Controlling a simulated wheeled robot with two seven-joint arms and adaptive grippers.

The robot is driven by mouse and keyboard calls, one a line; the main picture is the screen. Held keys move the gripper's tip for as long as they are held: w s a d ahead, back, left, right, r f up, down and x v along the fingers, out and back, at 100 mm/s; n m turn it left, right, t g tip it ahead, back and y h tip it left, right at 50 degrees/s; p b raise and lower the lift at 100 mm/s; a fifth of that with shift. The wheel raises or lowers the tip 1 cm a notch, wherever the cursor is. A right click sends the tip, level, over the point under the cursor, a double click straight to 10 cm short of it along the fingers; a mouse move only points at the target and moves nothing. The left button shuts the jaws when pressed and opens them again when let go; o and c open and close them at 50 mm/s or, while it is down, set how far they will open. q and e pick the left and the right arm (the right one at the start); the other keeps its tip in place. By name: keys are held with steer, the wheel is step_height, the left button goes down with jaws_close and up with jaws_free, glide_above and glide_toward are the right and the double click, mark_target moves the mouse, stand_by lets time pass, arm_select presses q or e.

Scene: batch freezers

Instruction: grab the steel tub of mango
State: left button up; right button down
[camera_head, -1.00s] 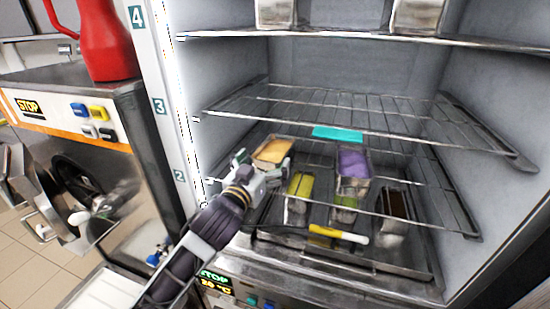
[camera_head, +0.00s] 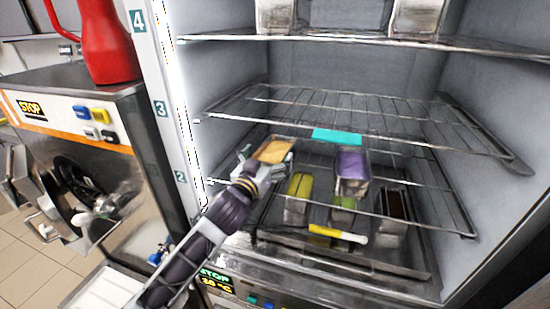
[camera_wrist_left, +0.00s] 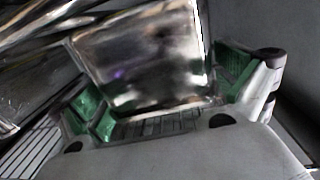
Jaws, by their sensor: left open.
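The steel tub of mango (camera_head: 273,151), with its orange-yellow top, stands at the left of the freezer's lower wire shelf. My left gripper (camera_head: 264,165) is at the near side of this tub, its fingers open and spread to either side of its near end. In the left wrist view the tub's shiny steel wall (camera_wrist_left: 145,60) fills the space between the green-padded fingers. I cannot tell whether the pads touch it. My right gripper is not in view.
A purple-filled tub (camera_head: 353,172) stands to the right. Lower down are a yellow-filled tub (camera_head: 299,187), a green one (camera_head: 343,211) and a dark brown one (camera_head: 395,207). A cyan piece (camera_head: 337,136) shows above. The freezer's left edge is close to my left arm.

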arm_select(q)
steer(key=shift+x, duration=0.8)
steer(key=c, duration=1.5)
steer(key=shift+r, duration=0.1)
